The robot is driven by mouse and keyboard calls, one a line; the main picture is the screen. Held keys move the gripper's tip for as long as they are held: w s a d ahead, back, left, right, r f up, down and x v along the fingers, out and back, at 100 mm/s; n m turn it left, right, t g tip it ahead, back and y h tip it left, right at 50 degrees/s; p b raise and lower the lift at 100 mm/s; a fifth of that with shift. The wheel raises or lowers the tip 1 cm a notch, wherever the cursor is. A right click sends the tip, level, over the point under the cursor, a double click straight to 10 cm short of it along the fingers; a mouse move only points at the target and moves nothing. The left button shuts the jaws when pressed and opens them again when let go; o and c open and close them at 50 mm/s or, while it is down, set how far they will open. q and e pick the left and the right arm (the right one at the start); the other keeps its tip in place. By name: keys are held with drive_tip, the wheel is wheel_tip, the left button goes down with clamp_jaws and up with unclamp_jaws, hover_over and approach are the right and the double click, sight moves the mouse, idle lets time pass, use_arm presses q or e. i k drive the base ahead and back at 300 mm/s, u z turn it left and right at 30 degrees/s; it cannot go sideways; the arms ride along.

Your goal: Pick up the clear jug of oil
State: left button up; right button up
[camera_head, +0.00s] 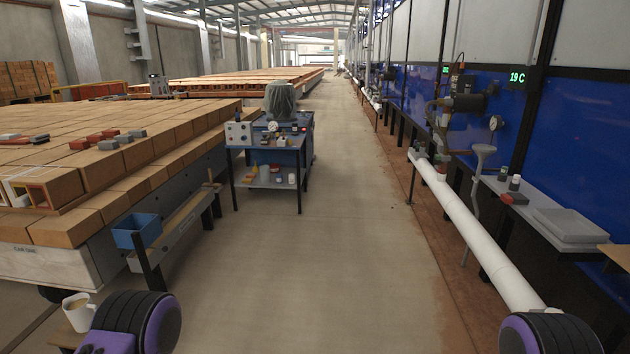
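I cannot make out a clear jug of oil for certain in this view. The blue trolley (284,157) in the aisle bears several small containers on its lower shelf (262,182), some white, one yellowish and one orange, too small to tell apart. Neither of my grippers is in view. Only black and purple rounded parts of my own arms show at the bottom left and bottom right corners.
Brick stacks (160,145) line the left, with a blue bin (137,230) at their edge. A white mug (76,311) stands at bottom left. A white pipe (480,239) and a grey shelf (540,212) run along the right. The aisle floor (335,250) is clear.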

sight(264, 171)
drive_tip(key=u, duration=0.25)
drive_tip(key=i, duration=2.55)
drive_tip(key=u, duration=0.15)
drive_tip(key=i, duration=2.6)
drive_tip(key=z, duration=0.2)
drive_tip(key=i, duration=1.55)
drive_tip(key=z, duration=0.05)
